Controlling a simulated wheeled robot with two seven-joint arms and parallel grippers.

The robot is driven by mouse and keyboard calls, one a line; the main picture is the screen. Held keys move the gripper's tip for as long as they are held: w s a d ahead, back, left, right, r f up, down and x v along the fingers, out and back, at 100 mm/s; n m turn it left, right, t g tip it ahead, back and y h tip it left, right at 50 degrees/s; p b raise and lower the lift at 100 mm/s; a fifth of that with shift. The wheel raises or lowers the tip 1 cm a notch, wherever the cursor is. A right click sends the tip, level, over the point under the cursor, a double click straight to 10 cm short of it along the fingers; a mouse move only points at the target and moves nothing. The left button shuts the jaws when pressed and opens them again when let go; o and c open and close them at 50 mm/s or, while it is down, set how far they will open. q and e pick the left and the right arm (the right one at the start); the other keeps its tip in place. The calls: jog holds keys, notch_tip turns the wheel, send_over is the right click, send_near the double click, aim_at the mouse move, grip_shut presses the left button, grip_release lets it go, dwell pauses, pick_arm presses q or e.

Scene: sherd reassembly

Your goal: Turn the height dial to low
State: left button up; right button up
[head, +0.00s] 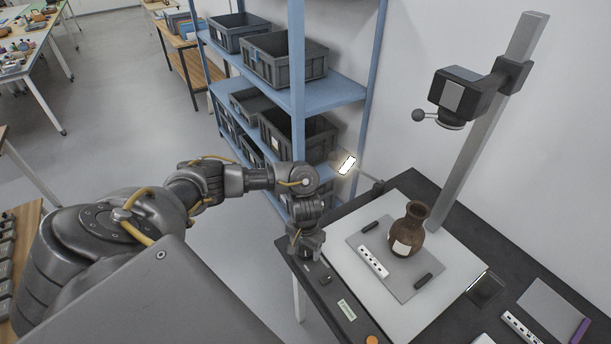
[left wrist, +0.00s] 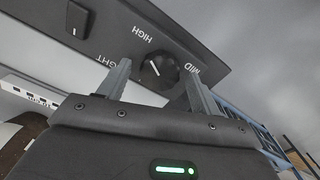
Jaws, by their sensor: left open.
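The height dial (left wrist: 158,71) is a round black knob on the dark front panel, in the left wrist view. A white pointer line shows on its face, seemingly towards the HIGH side. The labels HIGH and MID are readable; LOW is not visible. My left gripper (left wrist: 156,74) is open, one finger on each side of the dial; I cannot tell whether either finger touches it. In the head view my left gripper (head: 306,252) points down at the near left edge of the black bench (head: 325,283), and the dial is hidden there. My right gripper is not in view.
A brown vase (head: 408,232) stands on a grey mat on the white board, with a scale bar beside it. A camera (head: 460,96) hangs from a grey post above. Blue shelving (head: 330,92) with grey crates stands close behind my left arm. A switch (left wrist: 77,18) sits on the panel.

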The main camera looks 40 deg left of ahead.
pick_arm(q)
jog(key=shift+f, duration=0.4)
jog(key=shift+c, duration=0.2)
jog(key=c, duration=0.9)
